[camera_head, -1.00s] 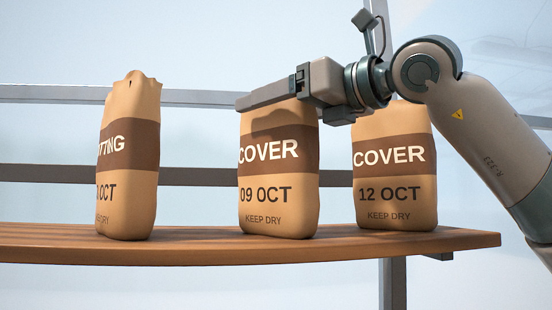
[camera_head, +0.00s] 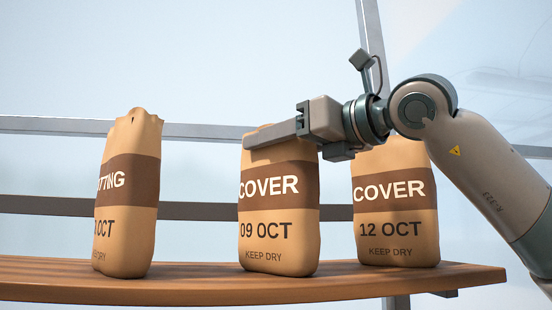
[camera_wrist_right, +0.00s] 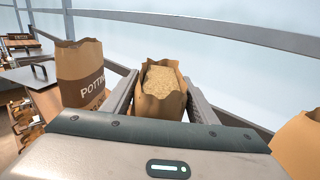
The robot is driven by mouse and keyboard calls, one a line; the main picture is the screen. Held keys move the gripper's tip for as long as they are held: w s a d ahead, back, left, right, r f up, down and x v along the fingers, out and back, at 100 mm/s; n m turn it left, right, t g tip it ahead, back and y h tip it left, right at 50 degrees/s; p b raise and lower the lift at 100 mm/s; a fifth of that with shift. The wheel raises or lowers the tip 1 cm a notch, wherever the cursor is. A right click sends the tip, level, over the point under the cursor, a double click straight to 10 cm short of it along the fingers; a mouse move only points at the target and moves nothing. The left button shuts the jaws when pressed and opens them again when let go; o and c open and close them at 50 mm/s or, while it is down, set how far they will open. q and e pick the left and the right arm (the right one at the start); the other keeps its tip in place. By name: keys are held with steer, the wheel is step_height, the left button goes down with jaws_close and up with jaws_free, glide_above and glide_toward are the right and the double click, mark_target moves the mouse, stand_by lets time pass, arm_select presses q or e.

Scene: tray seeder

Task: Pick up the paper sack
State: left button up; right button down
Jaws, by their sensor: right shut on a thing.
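Three brown paper sacks stand upright on a wooden shelf (camera_head: 300,290). The middle sack (camera_head: 279,230), marked COVER 09 OCT, is in the grip of my right gripper (camera_head: 272,138), whose fingers close around its top. In the right wrist view the middle sack (camera_wrist_right: 160,103) sits between both fingers, its open top showing pale grainy contents. The sack marked COVER 12 OCT (camera_head: 398,230) stands to the right, partly behind my wrist. The sack ending in TTING (camera_head: 125,215) stands at the left; it reads POTTING in the right wrist view (camera_wrist_right: 83,75). My left gripper is not in view.
A gap of bare shelf separates the left sack from the middle one. The right sack stands close beside the middle one. Metal rails (camera_head: 50,125) run behind the shelf. Tables with objects (camera_wrist_right: 45,75) show at the left in the right wrist view.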

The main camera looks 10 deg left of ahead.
steer(key=shift+s+r+b, duration=0.1)
steer(key=shift+r+b, duration=0.65)
steer(key=shift+r, duration=1.3)
steer(key=s+d+r+b, duration=0.3)
steer(key=s+d+r, duration=0.3)
steer(key=d, duration=0.4)
steer(key=shift+r, duration=0.5)
